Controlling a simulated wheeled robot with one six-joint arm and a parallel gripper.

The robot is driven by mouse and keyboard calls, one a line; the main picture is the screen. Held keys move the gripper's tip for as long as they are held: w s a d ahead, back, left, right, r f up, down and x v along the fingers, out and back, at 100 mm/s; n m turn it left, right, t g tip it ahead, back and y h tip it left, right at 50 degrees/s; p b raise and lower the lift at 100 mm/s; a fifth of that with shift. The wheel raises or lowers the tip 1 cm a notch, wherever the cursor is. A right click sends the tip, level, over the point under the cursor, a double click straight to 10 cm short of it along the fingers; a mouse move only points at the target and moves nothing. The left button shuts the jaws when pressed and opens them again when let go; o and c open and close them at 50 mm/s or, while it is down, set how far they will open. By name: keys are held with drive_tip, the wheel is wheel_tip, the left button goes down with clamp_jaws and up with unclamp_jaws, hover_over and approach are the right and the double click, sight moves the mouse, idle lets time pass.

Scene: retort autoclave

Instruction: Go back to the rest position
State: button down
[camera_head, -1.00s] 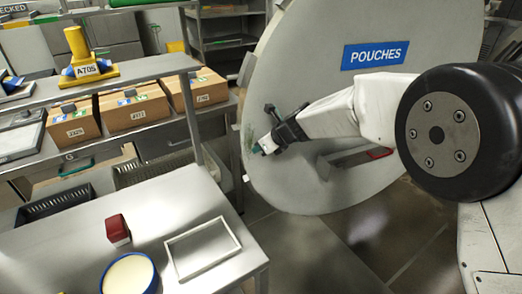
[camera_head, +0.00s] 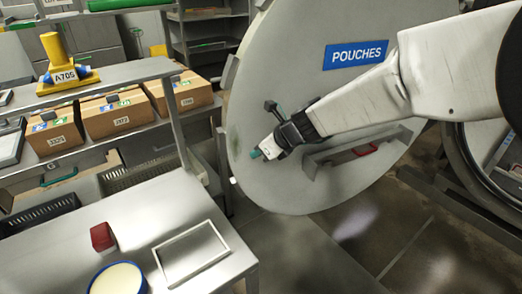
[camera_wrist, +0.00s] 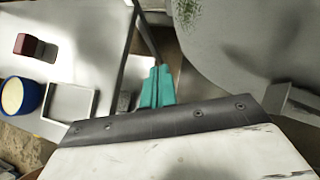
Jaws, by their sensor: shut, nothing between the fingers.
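My gripper (camera_head: 258,153) is in front of the large round grey door marked POUCHES (camera_head: 300,185) in the head view, near the door's left part. Its teal fingers are together and empty. In the wrist view the teal fingers (camera_wrist: 157,86) point toward the gap between the steel table and the door (camera_wrist: 240,40). Whether the fingers touch the door cannot be told from the head view; in the wrist view they appear apart from it.
A steel table (camera_head: 165,215) at lower left holds a red block (camera_head: 102,237), a blue-rimmed round tub (camera_head: 118,279) and a white rectangular frame (camera_head: 190,252). Cardboard boxes (camera_head: 113,116) stand on a shelf behind. Open floor (camera_head: 330,255) lies right of the table.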

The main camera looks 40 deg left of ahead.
drive_tip(key=shift+s+d+r, duration=0.3)
drive_tip(key=shift+d+r, duration=0.3)
drive_tip(key=shift+r, duration=0.05)
drive_tip(key=s+d+f+n+g+h, duration=0.2)
drive_tip(key=s+d+f+n, duration=0.15)
drive_tip(key=n, duration=0.25)
drive_tip(key=s+d+r+n+h, duration=0.1)
drive_tip(key=d+r+n, duration=0.25)
drive_tip(key=d, duration=0.75)
drive_tip(key=s+d+r+n+h, duration=0.1)
drive_tip(key=d+r+n+h, duration=0.2)
drive_tip(key=d, duration=0.9)
drive_tip(key=s+d+r+n, duration=0.1)
drive_tip(key=d+r+n, duration=0.35)
drive_tip(key=d, duration=0.65)
drive_tip(key=s+d+r+t+h, duration=0.1)
drive_tip(key=s+d, duration=0.2)
drive_tip(key=d, duration=0.6)
drive_tip(key=s+d+r+t+h, duration=0.1)
drive_tip(key=s+d, duration=0.3)
drive_tip(key=d, duration=0.5)
drive_tip(key=s+d+r+t+h, duration=0.1)
drive_tip(key=s+d, duration=0.3)
drive_tip(key=d, duration=0.5)
drive_tip(key=shift+d+r+t, duration=0.2)
drive_tip(key=shift+r+t, duration=0.5)
drive_tip(key=shift+r, duration=0.1)
